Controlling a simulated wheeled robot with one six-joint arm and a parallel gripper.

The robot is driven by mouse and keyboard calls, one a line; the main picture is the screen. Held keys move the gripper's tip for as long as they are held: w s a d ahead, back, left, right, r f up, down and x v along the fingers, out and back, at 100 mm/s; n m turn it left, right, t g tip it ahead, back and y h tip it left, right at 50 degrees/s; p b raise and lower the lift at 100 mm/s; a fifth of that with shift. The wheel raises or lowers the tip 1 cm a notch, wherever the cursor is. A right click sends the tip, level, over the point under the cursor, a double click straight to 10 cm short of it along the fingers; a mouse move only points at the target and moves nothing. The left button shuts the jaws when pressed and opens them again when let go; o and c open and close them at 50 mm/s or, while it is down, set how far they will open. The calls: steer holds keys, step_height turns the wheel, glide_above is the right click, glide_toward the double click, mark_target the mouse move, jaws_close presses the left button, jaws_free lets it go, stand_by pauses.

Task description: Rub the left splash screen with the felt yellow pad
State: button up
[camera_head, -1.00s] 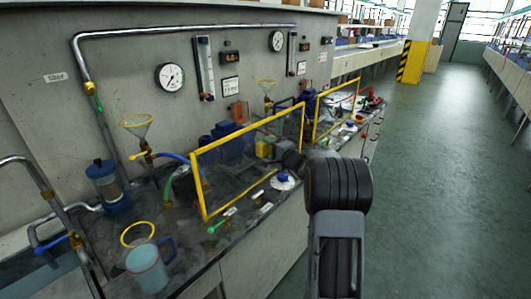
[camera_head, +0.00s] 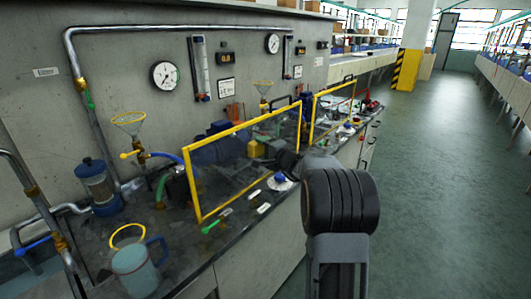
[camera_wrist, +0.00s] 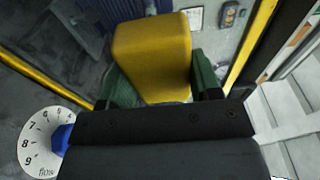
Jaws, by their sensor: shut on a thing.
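The left splash screen (camera_head: 192,190) is a clear upright pane in a yellow frame on the bench. Its frame also shows in the wrist view (camera_wrist: 45,84). The felt yellow pad (camera_head: 257,148) is a yellow block near the screen's right part. My gripper (camera_head: 270,150) is shut on the pad, which shows large between two green fingers in the wrist view (camera_wrist: 152,55). The pad appears close to the pane, but I cannot tell whether they touch. My dark wrist and arm hide part of the screen's lower right.
A white flow dial (camera_head: 281,183) with a blue knob sits below my wrist. A second yellow-framed screen (camera_head: 313,122) stands farther right. A mug (camera_head: 134,268), a yellow ring (camera_head: 128,230) and a green-handled valve (camera_head: 211,226) are at the front left. The floor at right is clear.

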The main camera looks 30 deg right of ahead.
mark_target(254, 153)
steer(key=shift+s+a+f+b, duration=0.1)
steer(key=shift+s+a+b, duration=0.2)
steer(key=shift+a+b, duration=0.5)
steer(key=shift+s+a+f+b, duration=0.1)
steer(key=shift+s+a+b, duration=0.2)
steer(key=shift+a+b, duration=0.45)
steer(key=shift+s+a+r+b, duration=0.15)
steer(key=shift+s+a+b, duration=0.15)
steer(key=shift+a+b, duration=0.2)
steer(key=shift+s+d, duration=0.1)
steer(key=b+v, duration=0.1)
steer(key=v, duration=0.1)
steer(key=b+v, duration=0.1)
steer(key=v, duration=0.1)
steer(key=shift+d, duration=0.3)
steer(key=shift+b+v, duration=0.5)
steer(key=shift+v, duration=0.3)
steer(key=shift+d, duration=0.15)
steer(key=b+v, duration=0.1)
steer(key=v, duration=0.2)
steer(key=shift+d, duration=0.15)
